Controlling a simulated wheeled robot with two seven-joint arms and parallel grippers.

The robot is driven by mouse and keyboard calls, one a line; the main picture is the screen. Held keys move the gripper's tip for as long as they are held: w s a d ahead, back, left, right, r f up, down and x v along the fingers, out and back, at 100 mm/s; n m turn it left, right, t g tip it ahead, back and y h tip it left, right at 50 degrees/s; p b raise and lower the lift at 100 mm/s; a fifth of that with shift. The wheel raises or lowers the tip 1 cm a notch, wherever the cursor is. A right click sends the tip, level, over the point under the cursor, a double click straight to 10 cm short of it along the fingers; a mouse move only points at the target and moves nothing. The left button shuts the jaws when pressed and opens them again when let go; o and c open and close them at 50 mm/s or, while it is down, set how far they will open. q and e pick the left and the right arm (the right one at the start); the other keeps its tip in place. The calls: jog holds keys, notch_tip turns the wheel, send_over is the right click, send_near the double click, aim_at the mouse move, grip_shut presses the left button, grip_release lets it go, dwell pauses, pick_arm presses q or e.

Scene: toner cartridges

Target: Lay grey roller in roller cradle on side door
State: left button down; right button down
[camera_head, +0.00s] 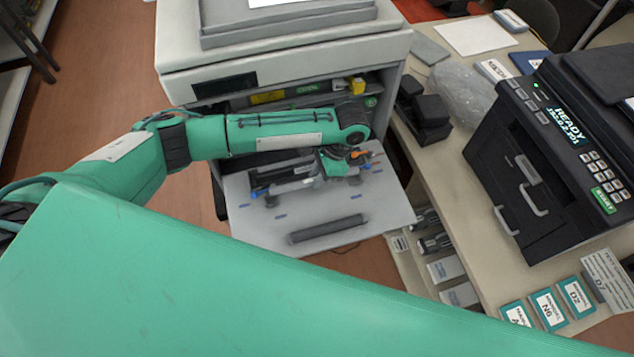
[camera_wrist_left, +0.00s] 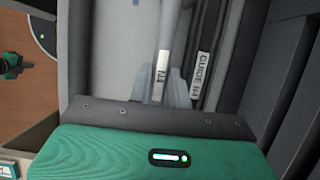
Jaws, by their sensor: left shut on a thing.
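The grey side door (camera_head: 385,215) lies folded down flat in front of the printer. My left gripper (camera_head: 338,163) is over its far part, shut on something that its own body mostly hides. A dark rod with blue ends (camera_head: 262,190) and a lighter grey bar (camera_head: 293,186) lie left of the gripper; I cannot tell which is the grey roller or which belongs to the cradle. A separate dark grey bar (camera_head: 328,228) lies nearer the door's front edge. In the left wrist view the fingers (camera_wrist_left: 174,88) show beside white labels. My right gripper is not in view.
The open printer bay (camera_head: 300,93) is behind the door, with a yellow part (camera_head: 357,86) inside. A desk with a black machine (camera_head: 545,155) stands to the right. Small labelled boxes (camera_head: 549,307) lie at its front. The door's front right part is bare.

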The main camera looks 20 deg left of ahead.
pick_arm(q)
notch_tip(320, 180, down, 3)
jog(key=shift+b, duration=1.15)
jog(key=shift+r, duration=0.1)
jog(key=shift+f, duration=0.6)
jog(key=c, duration=1.3)
grip_release()
